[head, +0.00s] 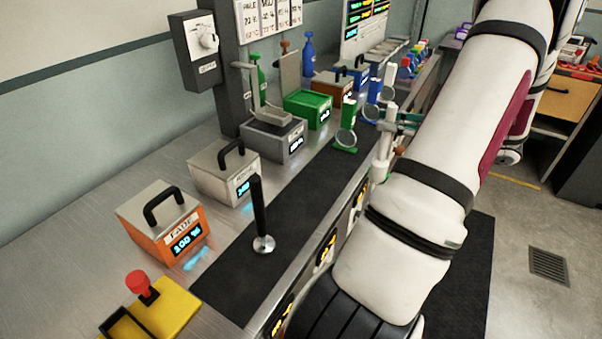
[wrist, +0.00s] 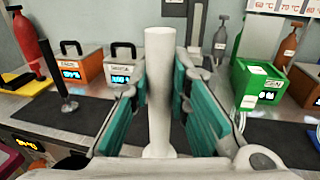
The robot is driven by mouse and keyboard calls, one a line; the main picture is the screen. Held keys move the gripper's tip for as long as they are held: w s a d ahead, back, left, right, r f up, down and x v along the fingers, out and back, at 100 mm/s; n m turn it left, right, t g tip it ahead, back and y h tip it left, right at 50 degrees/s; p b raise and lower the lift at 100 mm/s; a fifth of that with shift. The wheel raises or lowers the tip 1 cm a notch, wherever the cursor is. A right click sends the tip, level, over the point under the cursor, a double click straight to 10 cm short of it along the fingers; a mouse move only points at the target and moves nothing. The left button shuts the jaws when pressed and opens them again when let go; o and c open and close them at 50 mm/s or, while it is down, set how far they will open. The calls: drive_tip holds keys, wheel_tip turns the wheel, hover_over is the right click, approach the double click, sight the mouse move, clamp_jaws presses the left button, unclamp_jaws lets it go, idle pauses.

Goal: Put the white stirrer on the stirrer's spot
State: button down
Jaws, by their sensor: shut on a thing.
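The white stirrer (wrist: 160,85) stands upright between the teal pads of my gripper (wrist: 166,105) in the wrist view, and the pads are shut on it. Its lower end widens near the bottom of that view. In the head view, the white stirrer (head: 384,145) shows beside the teal fingers of my gripper (head: 398,122), near the bench's front edge. My arm hides part of that area. I cannot tell which place is the stirrer's spot.
A black-handled tool with a round metal foot (head: 263,243) stands on the dark mat (head: 235,275). Behind it are an orange box (head: 165,225), a grey box (head: 224,172), a darker grey unit (head: 273,138) and a green box (head: 308,108). A green ringed holder (head: 347,125) stands near my gripper.

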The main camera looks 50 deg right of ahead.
drive_tip(key=w+a+f, duration=0.2)
drive_tip(key=w+a, duration=0.2)
drive_tip(key=w, duration=0.2)
drive_tip(key=w+a+f, duration=0.3)
drive_tip(key=w+a, duration=0.1)
drive_tip(key=w, duration=0.3)
drive_tip(key=shift+w+b, duration=0.2)
drive_tip(key=shift+b, duration=0.1)
drive_tip(key=c, duration=1.5)
unclamp_jaws()
drive_tip(key=shift+f, duration=0.1)
drive_tip(key=v, duration=1.2)
drive_tip(key=shift+r, duration=0.2)
drive_tip(key=shift+a, duration=0.1)
